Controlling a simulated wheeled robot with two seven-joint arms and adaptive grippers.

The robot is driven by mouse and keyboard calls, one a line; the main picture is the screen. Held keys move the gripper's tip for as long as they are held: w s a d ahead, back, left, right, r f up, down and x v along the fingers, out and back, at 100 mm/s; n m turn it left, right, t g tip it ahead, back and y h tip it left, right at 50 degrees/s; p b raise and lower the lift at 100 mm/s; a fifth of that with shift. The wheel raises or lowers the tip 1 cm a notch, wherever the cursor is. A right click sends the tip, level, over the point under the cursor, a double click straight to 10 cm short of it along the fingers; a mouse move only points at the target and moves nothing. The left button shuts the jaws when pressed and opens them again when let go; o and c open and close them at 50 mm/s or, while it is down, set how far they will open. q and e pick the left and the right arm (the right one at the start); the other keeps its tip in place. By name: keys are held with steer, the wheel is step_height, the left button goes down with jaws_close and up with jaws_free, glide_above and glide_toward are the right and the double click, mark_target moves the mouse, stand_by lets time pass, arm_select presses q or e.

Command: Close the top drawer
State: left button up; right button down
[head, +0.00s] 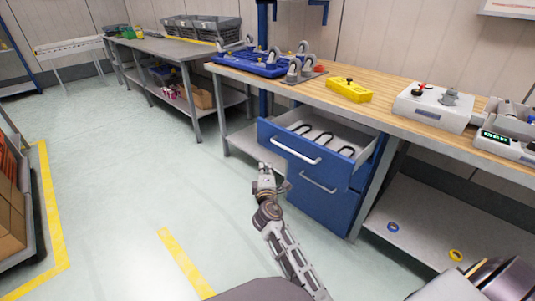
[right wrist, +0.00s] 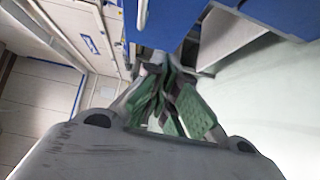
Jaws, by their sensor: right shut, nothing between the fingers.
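The top drawer (head: 297,141) is pulled out of the blue cabinet (head: 325,207) under the workbench. It has a blue front and a white bar handle (head: 296,151), and dark curved items lie inside. My right gripper (head: 266,175) is shut and empty, low in front of the cabinet, to the left of and below the handle. I cannot tell whether it touches the drawer front. In the right wrist view its green-padded fingers (right wrist: 168,75) are together, just below a blue surface (right wrist: 180,20). My left gripper is not in view.
The wooden workbench (head: 375,112) above carries a blue fixture (head: 262,66), a yellow box (head: 349,90) and a white control box (head: 433,106). A lower shelf (head: 420,232) lies right of the cabinet. The floor (head: 130,190) to the left is clear.

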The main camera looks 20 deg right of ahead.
mark_target(272, 147)
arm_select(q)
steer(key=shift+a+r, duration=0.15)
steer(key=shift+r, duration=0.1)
arm_select(e)
steer(key=shift+r, duration=0.4)
steer(key=shift+w, duration=0.1)
